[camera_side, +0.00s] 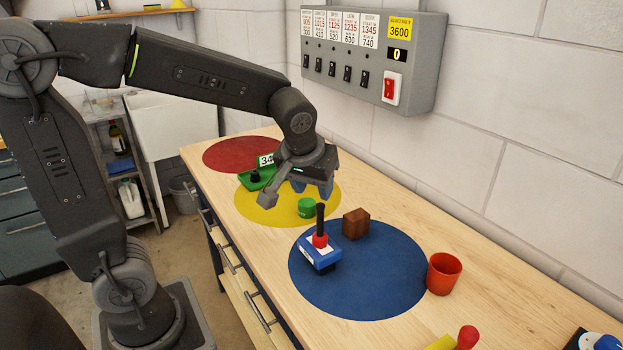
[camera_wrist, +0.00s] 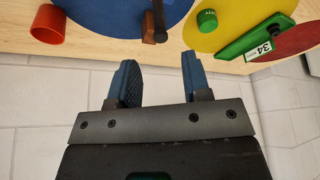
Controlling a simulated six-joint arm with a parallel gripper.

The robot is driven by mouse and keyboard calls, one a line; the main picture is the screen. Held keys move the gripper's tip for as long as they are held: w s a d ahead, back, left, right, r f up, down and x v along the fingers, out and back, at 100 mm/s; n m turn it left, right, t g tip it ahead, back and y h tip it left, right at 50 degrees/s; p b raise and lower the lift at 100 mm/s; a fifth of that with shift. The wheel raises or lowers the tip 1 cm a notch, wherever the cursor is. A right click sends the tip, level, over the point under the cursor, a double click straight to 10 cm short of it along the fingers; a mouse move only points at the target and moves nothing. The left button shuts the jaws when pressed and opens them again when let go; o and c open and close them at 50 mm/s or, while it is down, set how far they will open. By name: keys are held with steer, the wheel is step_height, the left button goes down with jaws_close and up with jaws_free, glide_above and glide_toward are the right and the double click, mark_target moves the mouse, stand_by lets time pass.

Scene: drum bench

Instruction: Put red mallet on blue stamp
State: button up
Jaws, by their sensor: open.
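The blue stamp (camera_side: 319,258), a blue block with a white label, sits on the blue disc in the side view. What looks like the red mallet (camera_side: 320,239) stands upright on top of it, red end down and black handle up. The black handle (camera_wrist: 158,18) also shows at the top of the wrist view, where the stamp is out of frame. My gripper (camera_side: 311,187) is above the yellow disc, behind the stamp and apart from it. In the wrist view its blue fingers (camera_wrist: 159,62) are spread with nothing between them.
A green cylinder (camera_side: 306,207) is on the yellow disc (camera_side: 263,214). A brown block (camera_side: 356,224) and an orange-red cup (camera_side: 443,273) stand by the blue disc (camera_side: 370,290). A green piece marked 34 (camera_side: 255,180) is near the red disc (camera_side: 222,152). A wall panel (camera_side: 420,60) hangs behind.

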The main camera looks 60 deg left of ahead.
steer(key=s+d+r+m+h, duration=0.1)
steer(key=s+d+m, duration=0.1)
steer(key=s, duration=0.5)
steer(key=s+d+r+m+t+h, duration=0.1)
steer(key=s+d+m, duration=0.1)
steer(key=s+m, duration=0.2)
steer(key=s, duration=0.2)
steer(key=shift+s+r+t, duration=0.2)
steer(key=shift+s+t, duration=0.1)
steer(key=shift+s, duration=0.1)
